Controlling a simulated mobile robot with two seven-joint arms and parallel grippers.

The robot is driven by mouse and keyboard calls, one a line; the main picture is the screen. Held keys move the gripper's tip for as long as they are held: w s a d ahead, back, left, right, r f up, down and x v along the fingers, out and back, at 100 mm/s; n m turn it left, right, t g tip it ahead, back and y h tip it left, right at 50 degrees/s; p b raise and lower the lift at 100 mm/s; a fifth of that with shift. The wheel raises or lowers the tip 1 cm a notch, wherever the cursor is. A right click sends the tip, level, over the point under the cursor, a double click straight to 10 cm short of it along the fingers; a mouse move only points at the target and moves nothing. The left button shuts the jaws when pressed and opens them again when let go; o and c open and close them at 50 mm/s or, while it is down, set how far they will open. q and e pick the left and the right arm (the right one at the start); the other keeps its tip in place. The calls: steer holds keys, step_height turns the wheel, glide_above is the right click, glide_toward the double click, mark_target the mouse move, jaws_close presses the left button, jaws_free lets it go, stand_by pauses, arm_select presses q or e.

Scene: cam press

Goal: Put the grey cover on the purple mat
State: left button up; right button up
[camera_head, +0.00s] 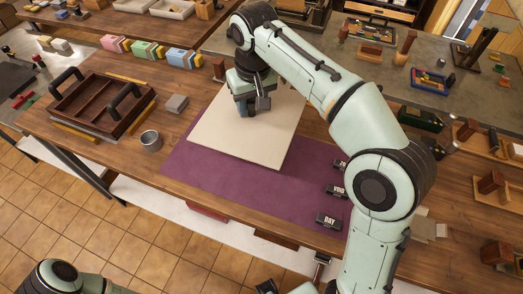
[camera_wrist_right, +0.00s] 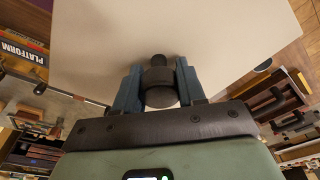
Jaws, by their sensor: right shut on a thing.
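The grey cover is a flat, pale, square board (camera_head: 245,133) with a short dark knob (camera_wrist_right: 160,85) on its top. My right gripper (camera_head: 250,108) comes down from above at the board's far part. In the right wrist view its two blue fingers are shut on the knob, one on each side. The purple mat (camera_head: 215,185) lies flat on the wooden table. The board overlaps the mat's far part and extends past its far edge. I cannot tell whether the board touches the mat or hangs just above it. My left gripper is out of view.
A brown tray with black handles (camera_head: 87,105), a metal cup (camera_head: 151,140) and a grey block (camera_head: 176,103) stand left of the mat. Several small black lettered blocks (camera_head: 329,220) sit along the mat's right side. The mat's near left part is bare.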

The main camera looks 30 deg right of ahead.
step_height(320, 180, down, 15)
steer(key=b, duration=0.3)
steer(key=shift+s+a, duration=0.1)
steer(key=shift+s, duration=0.05)
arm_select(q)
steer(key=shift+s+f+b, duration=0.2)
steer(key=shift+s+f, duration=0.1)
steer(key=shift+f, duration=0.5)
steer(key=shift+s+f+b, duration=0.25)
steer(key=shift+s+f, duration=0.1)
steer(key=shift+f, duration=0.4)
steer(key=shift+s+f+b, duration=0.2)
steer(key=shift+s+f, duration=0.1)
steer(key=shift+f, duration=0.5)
arm_select(e)
steer(key=shift+f, duration=2.3)
steer(key=shift+f, duration=0.25)
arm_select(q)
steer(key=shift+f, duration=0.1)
arm_select(e)
steer(key=o, duration=1.2)
steer(key=shift+c, duration=0.2)
steer(key=shift+r, duration=0.2)
